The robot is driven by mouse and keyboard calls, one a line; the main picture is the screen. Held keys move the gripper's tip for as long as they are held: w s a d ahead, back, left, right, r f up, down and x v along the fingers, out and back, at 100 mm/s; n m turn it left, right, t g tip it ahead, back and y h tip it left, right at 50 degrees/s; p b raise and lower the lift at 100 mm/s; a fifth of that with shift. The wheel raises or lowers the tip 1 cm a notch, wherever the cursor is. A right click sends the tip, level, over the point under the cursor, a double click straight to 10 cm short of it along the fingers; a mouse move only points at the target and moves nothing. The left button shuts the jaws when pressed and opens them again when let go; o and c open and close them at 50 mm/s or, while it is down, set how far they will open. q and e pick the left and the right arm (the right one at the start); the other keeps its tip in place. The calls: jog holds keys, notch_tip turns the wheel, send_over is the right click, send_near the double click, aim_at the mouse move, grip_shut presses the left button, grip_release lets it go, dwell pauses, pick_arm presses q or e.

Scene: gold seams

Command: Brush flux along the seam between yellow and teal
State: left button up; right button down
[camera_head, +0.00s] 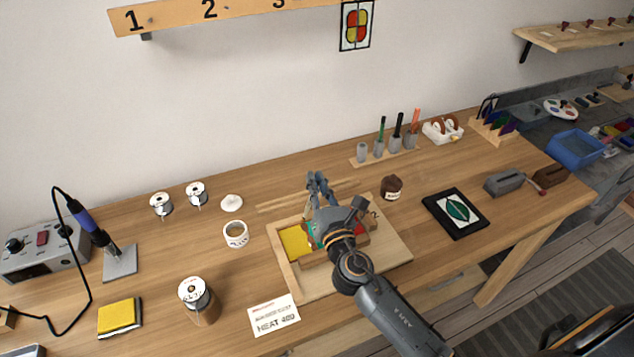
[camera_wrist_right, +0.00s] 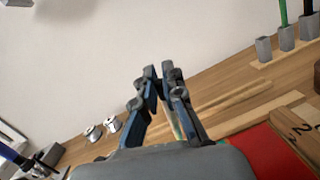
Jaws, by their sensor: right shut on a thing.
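My right gripper (camera_head: 318,180) reaches over the panel on the wooden board (camera_head: 398,250). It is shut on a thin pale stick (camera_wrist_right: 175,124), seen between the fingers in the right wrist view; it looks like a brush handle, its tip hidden. The yellow glass (camera_head: 294,241) lies at the left of the panel. Only a sliver of teal shows beside it; my gripper and wrist cover most of the teal and the seam. Red glass (camera_wrist_right: 268,150) lies on the right. An open white jar (camera_head: 236,236), label too small to read, stands left of the board. My left gripper is not in view.
A white lid (camera_head: 231,202) and two solder spools (camera_head: 161,205) stand behind the jar. A brown jar (camera_head: 391,188) is close right of my gripper. A can (camera_head: 197,298), a "HEAT 400" card (camera_head: 273,315) and a soldering iron (camera_head: 88,222) are to the left.

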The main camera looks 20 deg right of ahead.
jog(key=shift+r+p, duration=2.15)
jog(key=shift+r, duration=0.4)
jog(key=shift+f, duration=0.1)
jog(key=shift+s+f+b, duration=0.35)
jog(key=shift+s+b, duration=0.1)
jog(key=shift+s, duration=0.15)
jog(key=shift+s+f+b, duration=0.35)
jog(key=shift+s+b, duration=0.05)
jog(key=shift+s, duration=0.2)
